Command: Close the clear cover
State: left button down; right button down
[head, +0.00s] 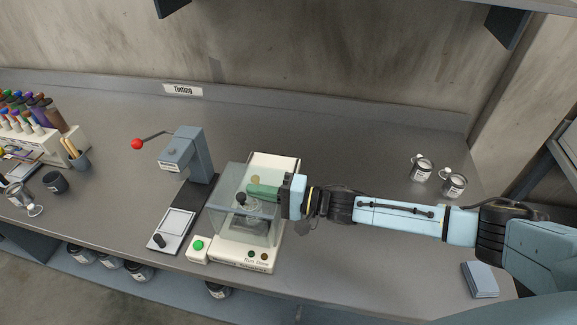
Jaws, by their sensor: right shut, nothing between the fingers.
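The clear cover (228,205) is a see-through box on a cream machine (272,163) in the middle of the bench. A dark knob or fitting shows through it. I cannot tell whether the cover is fully down. My right gripper (252,190) reaches in from the right, its green fingers shut and empty at the cover's upper right part. I cannot tell whether they touch the cover. They hide part of it. My left gripper is not in view.
A grey press (196,155) with a red-ended lever stands just left of the machine. A green button box (197,250) sits at its front left. Two cans (421,168) stand at the right. The bench behind the machine is clear.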

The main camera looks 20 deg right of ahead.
aim_at(271, 182)
jog(key=shift+s+a+f, duration=0.1)
jog(key=shift+s+a, duration=0.15)
jog(key=shift+s, duration=0.2)
jog(key=shift+s, duration=0.1)
jog(key=w+d, duration=0.1)
jog(key=d, duration=0.1)
jog(key=w+d, duration=0.2)
jog(key=b+v, duration=0.1)
jog(key=v, duration=0.8)
jog(key=shift+s, duration=0.25)
